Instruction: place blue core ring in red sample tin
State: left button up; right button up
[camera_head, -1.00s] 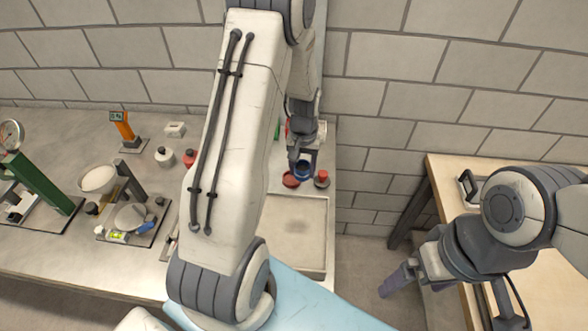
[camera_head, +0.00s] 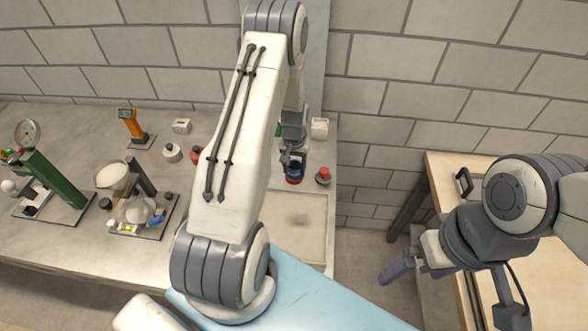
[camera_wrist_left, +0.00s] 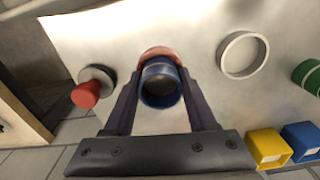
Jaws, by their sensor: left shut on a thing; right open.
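My left gripper (camera_head: 293,161) is shut on the blue core ring (camera_head: 294,173) behind the sand tray. In the left wrist view the blue ring (camera_wrist_left: 160,86) sits between the two dark fingertips (camera_wrist_left: 160,98). The red sample tin (camera_head: 292,181) is directly below the ring and mostly covered by it. In the left wrist view only the red tin's rim (camera_wrist_left: 158,53) shows past the ring. I cannot tell whether the ring touches the tin. My right gripper (camera_head: 392,276) is open and empty, in front of the wooden table at the right.
A red-knobbed item (camera_head: 322,176) stands close to the right of the tin. The sand tray (camera_head: 329,225) lies in front. In the left wrist view, a pale ring (camera_wrist_left: 243,36), a yellow box (camera_wrist_left: 268,147) and a blue box (camera_wrist_left: 301,138) are at the right.

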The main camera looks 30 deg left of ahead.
pick_arm(q)
jog(key=shift+s+d+f+b, duration=0.1)
jog(key=shift+s+f+b, duration=0.2)
jog(key=shift+f, duration=0.35)
jog(key=shift+s+d+f+b, duration=0.1)
jog(key=shift+f+b, duration=0.3)
jog(key=shift+f, duration=0.2)
jog(key=o, duration=1)
jog(key=shift+r+p, duration=0.75)
jog(key=shift+p, duration=0.05)
jog(key=shift+w+a+r+b, duration=0.1)
jog(key=shift+w+r+b, duration=0.15)
jog(key=shift+r+b, duration=0.25)
jog(key=shift+w+a+r+b, duration=0.1)
jog(key=shift+w+r+b, duration=0.1)
jog(key=shift+r+b, duration=0.3)
jog(key=shift+s+r+b, duration=0.1)
jog(key=shift+r+b, duration=0.9)
jog(key=shift+r, duration=3.95)
